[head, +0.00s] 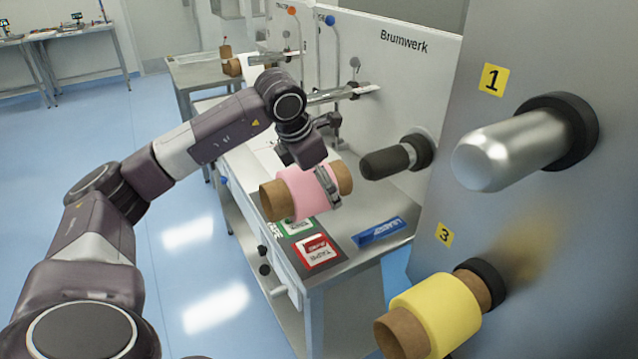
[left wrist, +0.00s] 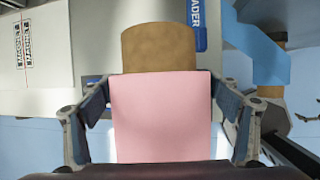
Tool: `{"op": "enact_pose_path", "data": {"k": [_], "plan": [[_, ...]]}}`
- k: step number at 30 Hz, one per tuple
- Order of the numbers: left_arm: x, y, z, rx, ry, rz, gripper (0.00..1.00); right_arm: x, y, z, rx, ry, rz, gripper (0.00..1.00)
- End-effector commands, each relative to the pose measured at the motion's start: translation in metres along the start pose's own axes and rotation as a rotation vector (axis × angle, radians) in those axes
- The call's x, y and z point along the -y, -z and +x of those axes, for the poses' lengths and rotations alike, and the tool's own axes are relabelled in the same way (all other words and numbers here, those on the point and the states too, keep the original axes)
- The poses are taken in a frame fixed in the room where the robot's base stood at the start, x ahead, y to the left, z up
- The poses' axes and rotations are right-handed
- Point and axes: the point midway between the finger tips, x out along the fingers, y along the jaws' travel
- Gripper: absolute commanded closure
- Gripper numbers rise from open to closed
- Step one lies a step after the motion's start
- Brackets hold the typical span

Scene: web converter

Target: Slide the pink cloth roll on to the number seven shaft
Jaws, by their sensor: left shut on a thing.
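The pink cloth roll (head: 300,192) is wound on a brown cardboard core that sticks out at both ends. My left gripper (head: 322,180) is shut around it, holding it tilted above the front table; the near end of the core points left. In the left wrist view the pink roll (left wrist: 162,130) sits between the two fingers (left wrist: 162,92), with the core extending beyond it. A short dark shaft (head: 390,161) sticks out of the white panel just right of the roll, apart from it. No number seven label shows. My right gripper is not in view.
A large bare metal shaft (head: 510,148) with label 1 juts from the grey panel at right. Below it, a yellow roll (head: 436,312) sits on a shaft by label 3. Red (head: 316,251), green and blue (head: 379,232) signs lie on the metal table. Further shafts and rolls stand behind.

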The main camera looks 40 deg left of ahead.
Motion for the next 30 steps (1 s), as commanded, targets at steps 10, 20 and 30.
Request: {"op": "enact_pose_path", "data": {"k": [10, 20, 30], "plan": [[0.0, -0.033, 0.009, 0.004, 0.002, 0.0, 0.6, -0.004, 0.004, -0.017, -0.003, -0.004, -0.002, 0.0], [0.0, -0.047, 0.017, 0.002, 0.0, 0.002, 0.6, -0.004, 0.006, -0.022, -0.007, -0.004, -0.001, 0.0], [0.0, -0.048, 0.018, 0.002, 0.0, 0.002, 0.6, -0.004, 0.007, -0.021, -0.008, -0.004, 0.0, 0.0]]}}
